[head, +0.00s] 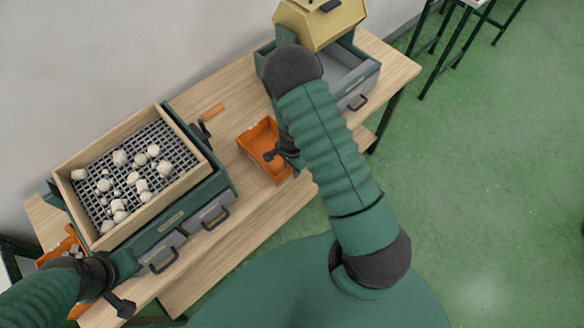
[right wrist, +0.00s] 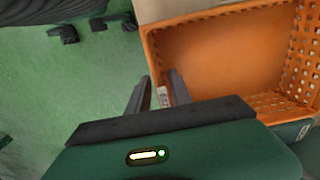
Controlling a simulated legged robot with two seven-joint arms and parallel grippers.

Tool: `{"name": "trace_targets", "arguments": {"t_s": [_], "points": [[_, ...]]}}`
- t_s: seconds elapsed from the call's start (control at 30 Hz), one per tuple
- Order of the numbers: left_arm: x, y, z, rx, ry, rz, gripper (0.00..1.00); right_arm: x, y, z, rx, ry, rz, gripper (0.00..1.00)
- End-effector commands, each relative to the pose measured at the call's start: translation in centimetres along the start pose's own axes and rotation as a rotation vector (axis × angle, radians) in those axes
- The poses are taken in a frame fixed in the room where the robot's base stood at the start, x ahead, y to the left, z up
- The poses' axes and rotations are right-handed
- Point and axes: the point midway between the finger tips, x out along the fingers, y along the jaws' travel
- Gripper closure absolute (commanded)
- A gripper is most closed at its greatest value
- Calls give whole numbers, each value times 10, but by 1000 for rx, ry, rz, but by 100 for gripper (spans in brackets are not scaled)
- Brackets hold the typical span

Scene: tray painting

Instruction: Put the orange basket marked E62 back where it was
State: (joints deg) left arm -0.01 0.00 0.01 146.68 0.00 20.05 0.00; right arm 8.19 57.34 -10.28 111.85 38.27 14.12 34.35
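An orange basket (head: 257,137) is in the middle of the workbench, near its front edge, and looks empty. In the right wrist view the same basket (right wrist: 220,50) fills the upper right, with perforated sides. My right gripper (right wrist: 160,75) has one finger outside and one inside its near wall, and appears shut on that wall. A small pale label shows between the fingers, unreadable. A second orange basket (head: 70,244) with grey contents is at the far left, partly hidden by my left arm. My left gripper (head: 122,303) is beside it; its opening is unclear. I cannot read E62 on either basket.
A wooden-framed tray (head: 187,134) with a grid and white pieces sits on a green drawer unit (head: 160,240) at the left. Another green unit (head: 373,82) with a yellow box (head: 320,22) stands at the right. Orange-handled tool (head: 213,112) lies behind. Bare table (head: 235,105) surrounds the middle basket.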

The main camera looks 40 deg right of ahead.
Motion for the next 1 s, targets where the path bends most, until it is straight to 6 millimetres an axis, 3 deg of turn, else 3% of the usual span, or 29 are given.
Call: {"name": "trace_targets", "arguments": {"t_s": [0.23, 0.37, 0.7, 0.87, 0.93, 1.0], "points": [[-1, 0, 0, 0, 0, 0, 100, -2, 0, 0, 0, 0, 0, 75], [-1, 0, 0, 0, 0, 0, 100, -14, 0, 0, -2, 0, -2, 75], [-1, 0, 0, 0, 0, 0, 100, -99, -1, 0, -2, 1, -4, 75], [-2, 0, 0, 0, 0, 0, 100, -120, 0, 1, -5, -1, -2, 75], [-2, 0, 0, 0, 0, 0, 100, -130, 1, 8, -64, -6, -10, 75], [-2, 0, 0, 0, 0, 0, 100, -149, 5, 28, -236, -14, -37, 75]]}}
